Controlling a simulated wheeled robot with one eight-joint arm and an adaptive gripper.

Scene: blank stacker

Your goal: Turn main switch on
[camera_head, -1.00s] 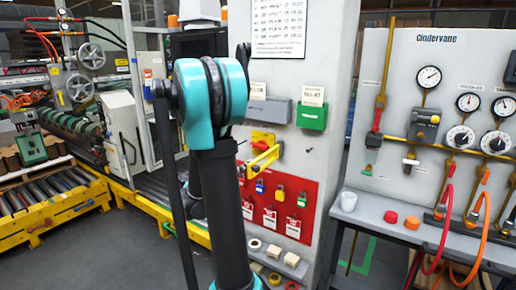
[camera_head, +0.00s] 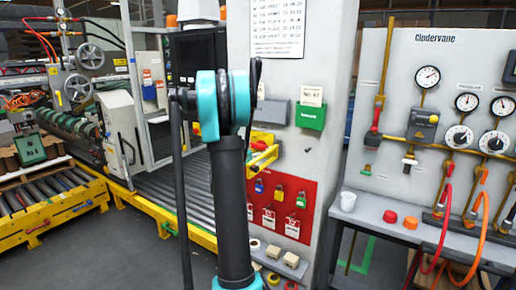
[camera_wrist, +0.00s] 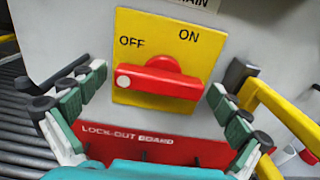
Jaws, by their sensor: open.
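The main switch is a yellow plate (camera_wrist: 202,42) with OFF at its upper left and ON at its upper right in the wrist view. Its red handle (camera_wrist: 165,80) lies nearly level, with its white dot at the left end, below OFF. My gripper (camera_wrist: 158,88) is open, with one finger left of the plate and one right of it. The fingers appear apart from the handle. In the head view, my arm largely hides the switch, and my gripper cannot be made out.
A yellow bar (camera_wrist: 285,115) stands out from the panel close to my right finger. Below the switch is a red lock-out board (camera_head: 283,198) with several padlocks. A green box (camera_head: 310,116) is fixed to the pillar. A gauge bench (camera_head: 380,213) stands at the right.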

